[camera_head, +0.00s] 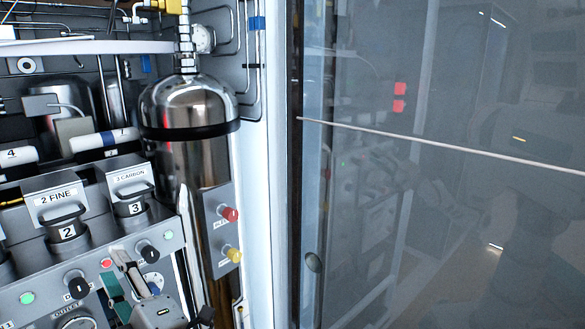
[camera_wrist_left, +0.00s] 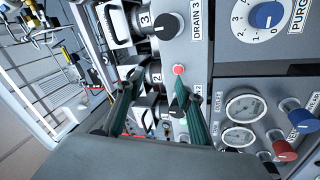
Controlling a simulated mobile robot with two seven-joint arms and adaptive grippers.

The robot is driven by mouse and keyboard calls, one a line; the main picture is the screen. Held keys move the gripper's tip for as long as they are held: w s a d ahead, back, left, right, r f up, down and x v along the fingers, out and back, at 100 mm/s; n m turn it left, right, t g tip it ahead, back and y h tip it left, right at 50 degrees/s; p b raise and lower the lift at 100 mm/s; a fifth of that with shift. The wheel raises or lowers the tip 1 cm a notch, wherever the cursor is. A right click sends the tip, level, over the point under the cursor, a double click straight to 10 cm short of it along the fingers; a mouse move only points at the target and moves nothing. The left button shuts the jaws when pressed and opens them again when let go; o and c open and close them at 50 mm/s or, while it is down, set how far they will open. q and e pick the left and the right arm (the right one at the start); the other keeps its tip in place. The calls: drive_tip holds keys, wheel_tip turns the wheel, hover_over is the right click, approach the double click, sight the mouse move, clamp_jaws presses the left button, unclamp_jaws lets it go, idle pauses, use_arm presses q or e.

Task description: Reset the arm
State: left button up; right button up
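My left gripper (camera_head: 121,270) is low in the head view, in front of the grey control panel (camera_head: 20,292). In the left wrist view its two green-padded fingers (camera_wrist_left: 157,82) stand apart, with no object held between them. A red indicator light (camera_wrist_left: 178,69) shows just beyond the right fingertip there; in the head view a red light (camera_head: 106,263) is beside the gripper. I cannot tell whether a finger touches the panel. A black knob (camera_wrist_left: 166,27) marked 3 lies past the fingers. My right gripper is not in view.
A shiny metal cylinder (camera_head: 188,110) stands behind the panel, near red (camera_head: 229,214) and yellow (camera_head: 234,255) knobs. A glass pane (camera_head: 430,230) fills the right side. In the wrist view, gauges (camera_wrist_left: 244,107), a blue dial (camera_wrist_left: 266,15) and blue and red knobs (camera_wrist_left: 303,118) are right of the gripper.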

use_arm(q)
drive_tip(key=d+f+m+t+h, duration=0.3)
drive_tip(key=d+f+m+h, duration=0.4)
drive_tip(key=f+m+h, duration=0.4)
drive_tip(key=d+f+m+t+h, duration=0.2)
drive_tip(key=d+f+m+h, duration=0.6)
drive_tip(key=f+m, duration=0.4)
drive_tip(key=s+a+f+m+g, duration=0.2)
drive_tip(key=s+f, duration=0.5)
drive_tip(key=f, duration=0.5)
drive_tip(key=s+a+f+m+g, duration=0.2)
drive_tip(key=s+a+f+g, duration=0.2)
drive_tip(key=f, duration=0.8)
drive_tip(key=s+g, duration=0.2)
drive_tip(key=s, duration=0.1)
drive_tip(key=shift+s+a+f+g+y, duration=0.2)
drive_tip(key=shift+f+g+y, duration=0.1)
drive_tip(key=shift+y, duration=0.1)
